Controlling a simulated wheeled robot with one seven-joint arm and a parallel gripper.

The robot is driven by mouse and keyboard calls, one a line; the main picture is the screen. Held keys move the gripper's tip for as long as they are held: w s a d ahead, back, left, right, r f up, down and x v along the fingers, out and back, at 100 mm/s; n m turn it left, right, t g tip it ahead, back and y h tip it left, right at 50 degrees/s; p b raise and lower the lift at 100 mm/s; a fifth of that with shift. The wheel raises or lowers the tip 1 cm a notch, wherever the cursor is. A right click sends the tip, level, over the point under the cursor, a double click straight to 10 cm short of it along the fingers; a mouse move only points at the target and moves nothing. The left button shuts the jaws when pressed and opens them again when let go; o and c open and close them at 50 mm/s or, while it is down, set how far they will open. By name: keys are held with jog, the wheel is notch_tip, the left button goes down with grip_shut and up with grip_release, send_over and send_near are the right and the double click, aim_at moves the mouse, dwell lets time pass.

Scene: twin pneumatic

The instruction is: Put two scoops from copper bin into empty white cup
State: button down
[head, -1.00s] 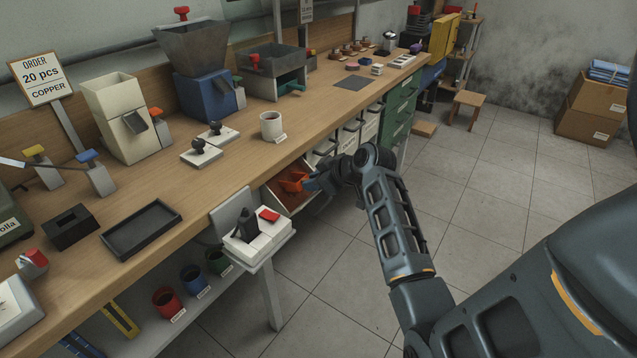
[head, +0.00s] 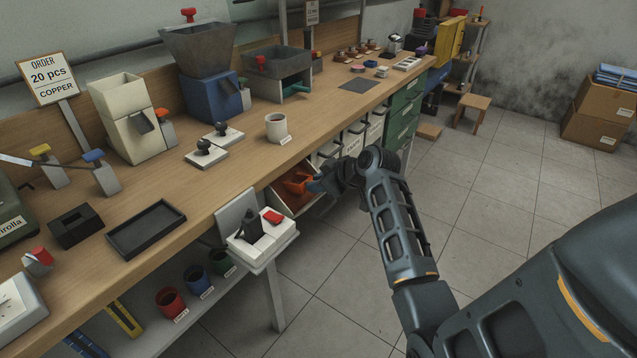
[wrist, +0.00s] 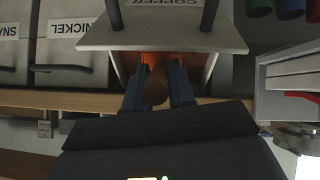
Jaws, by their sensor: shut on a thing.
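The copper bin (head: 278,202) is tipped out below the bench's front edge. Its COPPER label shows upside down on the front panel (wrist: 165,30) in the wrist view. An orange scoop (head: 297,182) is in the bin's opening. My gripper (head: 315,184) is at the bin's mouth, shut on the scoop's handle (wrist: 155,90), which shows brownish between the two fingers (wrist: 156,76) in the wrist view. The scoop's bowl and load are mostly hidden there. A white cup (head: 276,127) with a small label stands upright on the bench, above and left of my gripper; its inside looks dark.
A NICKEL bin (wrist: 70,50) is beside the copper bin. A small shelf (head: 262,262) with white blocks and a red piece juts out nearby. Red, blue and green cups (head: 196,280) stand below the bench. The floor (head: 480,230) to the right is clear.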

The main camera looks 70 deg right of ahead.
jog(key=shift+r, duration=0.1)
jog(key=shift+p+v, duration=0.85)
jog(key=shift+v, duration=0.35)
jog(key=shift+s+d+f+p+v, duration=0.15)
jog(key=shift+p+v, duration=0.35)
jog(key=shift+v, duration=0.4)
jog(key=shift+s+f+p+v, duration=0.1)
jog(key=shift+p+v, duration=0.4)
jog(key=shift+v, duration=0.4)
jog(key=shift+s+d+f+p+v, duration=0.15)
jog(key=shift+p+v, duration=0.35)
jog(key=shift+v, duration=0.4)
jog(key=s+a+r+t+b, duration=0.1)
jog(key=s+r+t+b, duration=0.2)
jog(key=r+b, duration=0.1)
jog(key=shift+s+r+h, duration=0.4)
jog(key=shift+r, duration=0.1)
jog(key=shift+a, duration=0.1)
